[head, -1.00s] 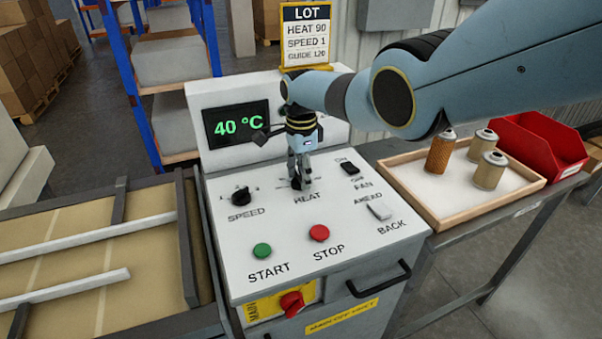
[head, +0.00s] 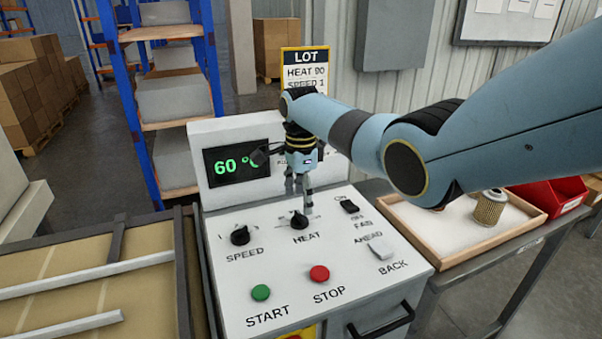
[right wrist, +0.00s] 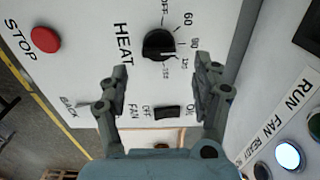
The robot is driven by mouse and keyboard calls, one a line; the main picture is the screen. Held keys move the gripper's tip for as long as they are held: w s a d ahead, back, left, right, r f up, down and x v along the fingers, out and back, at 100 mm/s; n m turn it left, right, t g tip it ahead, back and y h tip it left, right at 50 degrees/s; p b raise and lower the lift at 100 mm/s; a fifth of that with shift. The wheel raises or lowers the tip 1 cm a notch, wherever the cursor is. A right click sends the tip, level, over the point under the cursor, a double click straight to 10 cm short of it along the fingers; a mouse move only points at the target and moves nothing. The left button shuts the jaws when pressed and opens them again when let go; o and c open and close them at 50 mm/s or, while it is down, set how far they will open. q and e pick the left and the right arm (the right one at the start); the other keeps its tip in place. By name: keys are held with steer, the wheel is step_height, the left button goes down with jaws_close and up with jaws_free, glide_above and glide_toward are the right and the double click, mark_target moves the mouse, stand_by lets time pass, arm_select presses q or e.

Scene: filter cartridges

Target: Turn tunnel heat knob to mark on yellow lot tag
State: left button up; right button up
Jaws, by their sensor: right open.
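The black HEAT knob (head: 299,220) is on the white sloping control panel (head: 340,275). My right gripper (head: 301,192) is open just above it, apart from it. In the right wrist view the knob (right wrist: 158,45) lies beyond my open fingertips (right wrist: 162,76), with OFF, 60, 90 and further marks beside it. I cannot tell its exact pointer direction. The green display (head: 237,162) reads 60, its right end hidden by my gripper. The yellow-framed lot tag (head: 304,62) reads HEAT 90 and SPEED 1; its lower part is hidden behind my arm. My left gripper is out of view.
The SPEED knob (head: 239,235), green START button (head: 261,292), red STOP button (head: 319,273), FAN switch (head: 349,206) and AHEAD/BACK switch (head: 382,251) surround the HEAT knob. A wooden tray (head: 470,245) with a filter cartridge (head: 489,207) and a red bin (head: 553,197) stand right.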

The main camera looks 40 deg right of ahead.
mark_target(301, 214)
step_height(301, 214, up, 7)
stand_by(0.7)
